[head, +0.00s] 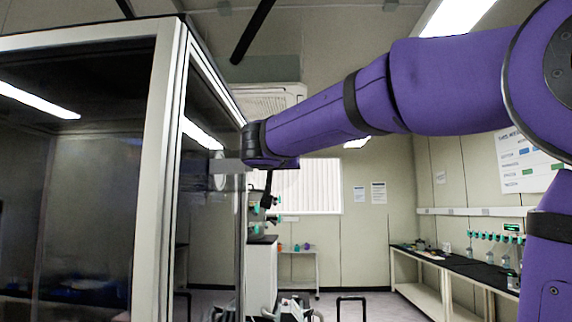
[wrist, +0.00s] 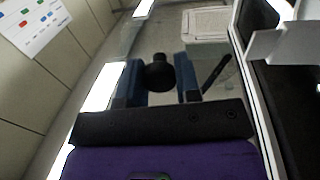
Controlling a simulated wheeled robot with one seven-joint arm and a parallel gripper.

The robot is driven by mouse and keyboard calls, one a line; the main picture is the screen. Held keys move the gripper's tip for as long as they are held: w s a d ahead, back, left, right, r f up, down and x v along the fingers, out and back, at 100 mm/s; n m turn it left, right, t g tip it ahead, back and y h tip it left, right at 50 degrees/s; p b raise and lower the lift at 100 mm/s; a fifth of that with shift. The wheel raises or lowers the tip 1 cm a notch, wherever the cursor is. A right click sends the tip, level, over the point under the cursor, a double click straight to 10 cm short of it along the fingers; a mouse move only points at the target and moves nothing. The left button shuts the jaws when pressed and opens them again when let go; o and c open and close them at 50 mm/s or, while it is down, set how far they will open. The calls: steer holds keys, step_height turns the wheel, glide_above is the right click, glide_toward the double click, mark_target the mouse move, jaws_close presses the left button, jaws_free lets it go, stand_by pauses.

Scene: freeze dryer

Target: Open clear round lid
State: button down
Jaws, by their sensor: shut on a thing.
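The clear round lid (wrist: 216,66) shows faintly in the wrist view as a see-through disc. Its dark round knob (wrist: 160,74) sits between the two blue-grey fingers of my gripper (wrist: 160,84). The gripper is shut on this knob. My gripper is small and mostly hidden there by the wrist. I cannot tell whether the lid touches its seat.
The cabinet's pale frame (head: 158,170) stands close on the left of the arm. A pale grey bracket (wrist: 283,44) projects from it in the wrist view. A dark-topped bench (head: 440,268) with several bottles stands along the right wall.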

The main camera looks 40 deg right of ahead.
steer(key=shift+s+a+m+g+h, duration=0.15)
steer(key=shift+a+m+g+h, duration=0.15)
steer(key=shift+g, duration=0.1)
steer(key=c, duration=0.8)
jaws_free()
steer(key=v, duration=1)
steer(key=shift+s+a, duration=0.25)
steer(key=shift+a, duration=0.1)
